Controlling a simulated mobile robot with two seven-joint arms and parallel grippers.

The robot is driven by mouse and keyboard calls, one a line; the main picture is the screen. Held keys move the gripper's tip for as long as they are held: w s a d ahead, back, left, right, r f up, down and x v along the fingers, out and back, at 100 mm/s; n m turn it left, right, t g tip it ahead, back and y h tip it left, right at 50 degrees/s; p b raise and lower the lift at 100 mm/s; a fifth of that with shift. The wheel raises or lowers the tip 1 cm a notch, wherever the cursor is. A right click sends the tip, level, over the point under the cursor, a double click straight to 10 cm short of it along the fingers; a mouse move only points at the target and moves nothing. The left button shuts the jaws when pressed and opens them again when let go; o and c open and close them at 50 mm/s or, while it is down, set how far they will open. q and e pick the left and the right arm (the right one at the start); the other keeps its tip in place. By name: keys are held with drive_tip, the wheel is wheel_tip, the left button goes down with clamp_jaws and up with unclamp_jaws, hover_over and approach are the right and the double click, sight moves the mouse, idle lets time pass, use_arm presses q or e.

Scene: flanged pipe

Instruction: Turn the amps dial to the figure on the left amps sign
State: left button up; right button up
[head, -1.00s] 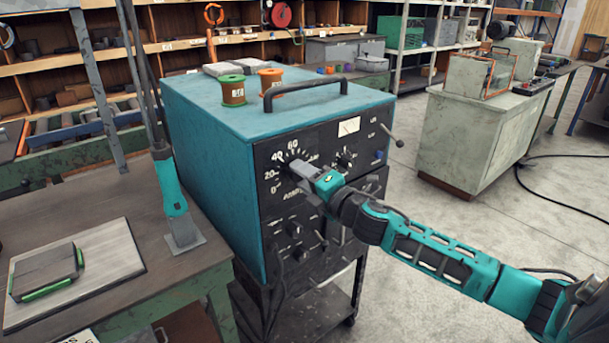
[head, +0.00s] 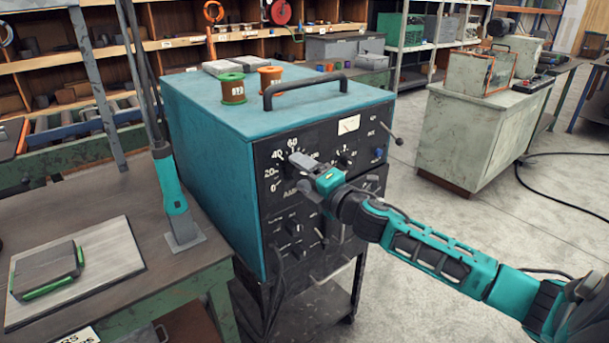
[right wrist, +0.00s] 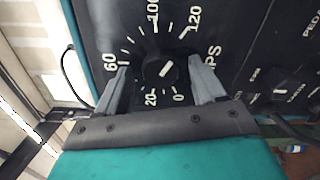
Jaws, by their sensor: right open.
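The amps dial is on the black front panel of the teal machine (head: 240,170). In the right wrist view its dark knob (right wrist: 158,71) carries a short white line, slanting between upper right and lower left. White figures ring it, with 0, 20, 60, 100 and 120 readable. My right gripper (head: 299,160) is at the dial and covers much of it in the head view. In the right wrist view the gripper (right wrist: 160,77) is open, one finger on each side of the knob, with gaps showing. My left gripper is not in view. No amps sign is readable.
A wooden bench (head: 100,200) on the left holds a board with a dark block (head: 46,271) and a teal-handled stand (head: 174,200). A partly cut-off label (head: 80,336) is at the bottom edge. Two wire spools (head: 232,88) stand on the machine. A lever (head: 392,134) projects right.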

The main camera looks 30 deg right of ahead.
drive_tip(key=shift+s, duration=0.1)
drive_tip(key=s+d, duration=0.1)
drive_tip(key=s, duration=1.1)
drive_tip(key=shift+s+b, duration=0.35)
drive_tip(key=shift+b, duration=0.1)
drive_tip(key=s+a+f+m+g+h, duration=0.1)
drive_tip(key=s+a+f+m+g, duration=0.15)
drive_tip(key=f+m, duration=0.5)
drive_tip(key=s+a+f+m+g, duration=0.2)
drive_tip(key=s+a+f+m, duration=0.15)
drive_tip(key=f, duration=0.65)
drive_tip(key=s+a+f+m+g+y, duration=0.1)
drive_tip(key=s+a+f+m, duration=0.2)
drive_tip(key=a, duration=0.3)
drive_tip(key=s+a+f+m+g+y, duration=0.1)
drive_tip(key=s+a+f+m, duration=0.2)
drive_tip(key=a+f+m, duration=0.2)
drive_tip(key=shift+s+a+f+g, duration=0.15)
drive_tip(key=shift+a+f+g, duration=0.25)
drive_tip(key=shift+a, duration=0.35)
